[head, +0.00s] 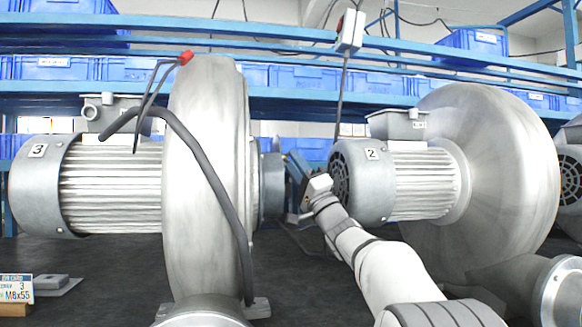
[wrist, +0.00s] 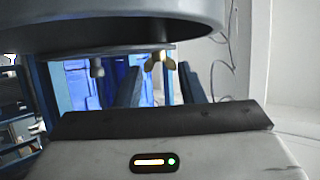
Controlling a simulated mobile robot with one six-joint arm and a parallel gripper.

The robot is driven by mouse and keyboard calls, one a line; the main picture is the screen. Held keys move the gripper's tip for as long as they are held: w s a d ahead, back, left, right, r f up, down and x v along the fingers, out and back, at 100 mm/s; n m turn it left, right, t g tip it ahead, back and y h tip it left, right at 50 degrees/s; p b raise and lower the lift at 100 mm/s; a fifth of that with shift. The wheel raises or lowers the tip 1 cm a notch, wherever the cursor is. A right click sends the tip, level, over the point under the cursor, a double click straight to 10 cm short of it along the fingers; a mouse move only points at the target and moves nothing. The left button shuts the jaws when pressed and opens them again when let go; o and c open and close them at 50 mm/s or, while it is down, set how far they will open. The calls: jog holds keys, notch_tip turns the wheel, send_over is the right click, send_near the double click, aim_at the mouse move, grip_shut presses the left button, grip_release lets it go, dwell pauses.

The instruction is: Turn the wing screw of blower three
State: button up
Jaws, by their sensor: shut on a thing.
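Blower three (head: 205,150) stands at the left in the head view, with a "3" label on its motor. My gripper (head: 287,163) is at the right side of its dark inlet collar (head: 272,185). In the wrist view, the brass wing screw (wrist: 160,59) hangs under the rim of a large grey round part (wrist: 120,30). The contact itself is small and hard to make out. The screw is hidden in the head view.
Blower two (head: 480,170) stands close to the right of my gripper. A dark hose (head: 215,185) hangs over blower three's housing. A grey bolt (wrist: 97,67) sits left of the wing screw. Blue bins (head: 65,68) fill the shelves behind. A sign (head: 17,289) stands at the front left.

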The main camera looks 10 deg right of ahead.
jog(key=shift+d+f, duration=0.1)
dwell(0.3)
jog(key=o, duration=1)
jog(key=shift+p+v, duration=0.55)
jog(key=shift+v, duration=3.3)
